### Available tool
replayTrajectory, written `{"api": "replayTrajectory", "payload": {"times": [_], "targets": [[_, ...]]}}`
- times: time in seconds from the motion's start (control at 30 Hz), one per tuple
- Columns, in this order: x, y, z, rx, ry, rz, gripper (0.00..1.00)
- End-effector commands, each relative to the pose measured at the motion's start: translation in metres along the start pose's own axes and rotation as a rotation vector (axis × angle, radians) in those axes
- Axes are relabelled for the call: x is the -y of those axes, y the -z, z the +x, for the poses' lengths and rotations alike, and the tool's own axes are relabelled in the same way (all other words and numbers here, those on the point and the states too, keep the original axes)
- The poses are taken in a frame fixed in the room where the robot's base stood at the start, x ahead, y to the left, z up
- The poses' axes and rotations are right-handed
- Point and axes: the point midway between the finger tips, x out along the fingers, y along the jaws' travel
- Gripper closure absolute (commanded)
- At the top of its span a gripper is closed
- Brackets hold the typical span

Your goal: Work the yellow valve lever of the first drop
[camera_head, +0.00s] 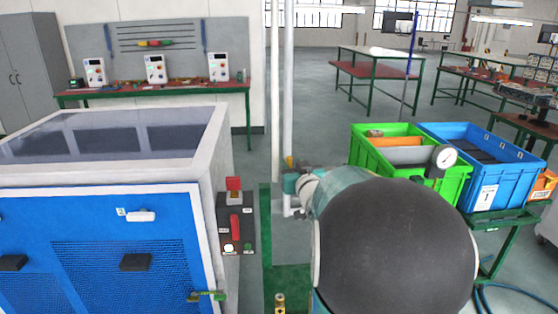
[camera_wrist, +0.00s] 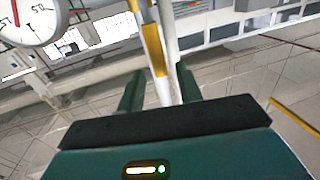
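The yellow valve lever (camera_wrist: 154,50) shows in the wrist view as an upright yellow strip against a white pipe (camera_wrist: 167,25). My gripper (camera_wrist: 160,70) has its two green fingers spread on either side of the pipe, with the lever's lower end between the tips or just beyond them. I see gaps beside both fingers and cannot tell the depth. In the head view a small yellow piece (camera_head: 290,162) shows at the white pipes (camera_head: 288,90), probably the same lever.
A pressure gauge (camera_wrist: 38,18) is close at the upper left of the wrist view. In the head view a blue cabinet (camera_head: 100,230) with a red-switch box (camera_head: 235,225) stands left. Green (camera_head: 370,160) and blue (camera_head: 500,180) bins stand right.

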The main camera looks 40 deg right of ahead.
Motion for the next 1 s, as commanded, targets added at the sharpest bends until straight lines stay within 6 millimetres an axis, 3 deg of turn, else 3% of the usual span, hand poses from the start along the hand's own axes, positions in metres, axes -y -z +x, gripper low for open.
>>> {"api": "replayTrajectory", "payload": {"times": [0.2, 0.57, 0.73, 1.0], "targets": [[0.0, 0.0, 0.03, 0.0, 0.001, -0.001, 0.65], [0.0, 0.0, 0.035, 0.0, 0.0, 0.0, 0.65], [0.0, 0.0, 0.035, 0.0, 0.0, 0.0, 0.98], [0.0, 0.0, 0.035, 0.0, 0.0, 0.002, 1.0]]}}
